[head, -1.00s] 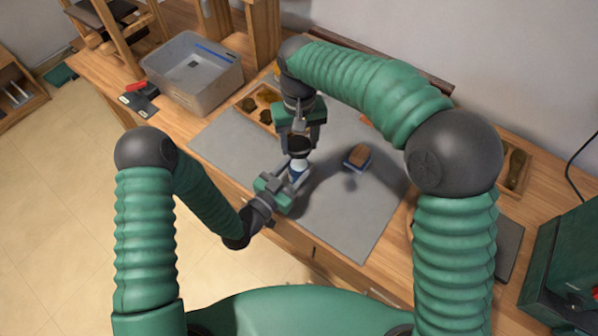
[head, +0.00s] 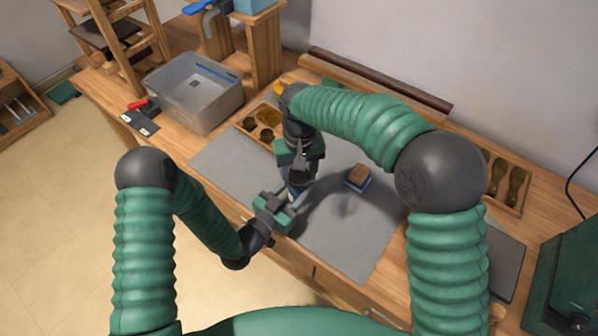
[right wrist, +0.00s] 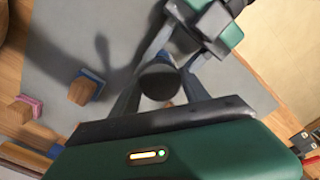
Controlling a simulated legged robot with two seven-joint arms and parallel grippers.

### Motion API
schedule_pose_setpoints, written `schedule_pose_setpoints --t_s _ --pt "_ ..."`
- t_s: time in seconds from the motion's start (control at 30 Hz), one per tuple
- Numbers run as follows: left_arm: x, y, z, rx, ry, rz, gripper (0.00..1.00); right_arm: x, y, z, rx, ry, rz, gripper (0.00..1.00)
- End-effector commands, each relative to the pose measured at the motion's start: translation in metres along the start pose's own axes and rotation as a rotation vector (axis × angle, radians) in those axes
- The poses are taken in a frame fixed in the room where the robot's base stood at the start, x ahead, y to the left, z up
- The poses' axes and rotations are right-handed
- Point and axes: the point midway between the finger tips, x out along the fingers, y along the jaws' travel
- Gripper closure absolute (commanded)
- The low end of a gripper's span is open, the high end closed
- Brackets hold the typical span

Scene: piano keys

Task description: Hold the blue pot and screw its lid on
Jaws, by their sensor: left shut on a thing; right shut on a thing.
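My left gripper (head: 284,205) is shut on the small blue pot (head: 293,194) above the front of the grey mat (head: 345,238). In the head view only a sliver of the pot shows between the grippers. My right gripper (head: 298,184) comes from above and is shut on the dark round lid (right wrist: 160,80), directly over the pot. In the right wrist view the lid lies between the two fingers, and my left gripper (right wrist: 207,22) is beyond it. The seam between lid and pot is hidden, so I cannot tell how they meet.
A wooden block with a blue base (head: 358,177) stands on the mat right of the grippers. The mat's left part is clear.

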Motion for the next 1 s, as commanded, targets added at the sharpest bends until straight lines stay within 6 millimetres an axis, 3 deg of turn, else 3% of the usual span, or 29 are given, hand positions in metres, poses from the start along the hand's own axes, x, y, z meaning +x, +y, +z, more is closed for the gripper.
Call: schedule_pose_setpoints --t_s 0.27,1.0 --pt "0.0 0.0 0.0 0.0 0.0 0.0 1.0 0.015 0.0 0.0 0.0 0.0 0.0 0.85" --pt "0.001 0.002 -0.001 -0.001 0.006 0.005 1.0 0.026 0.002 0.001 0.0 -0.011 0.003 0.85"
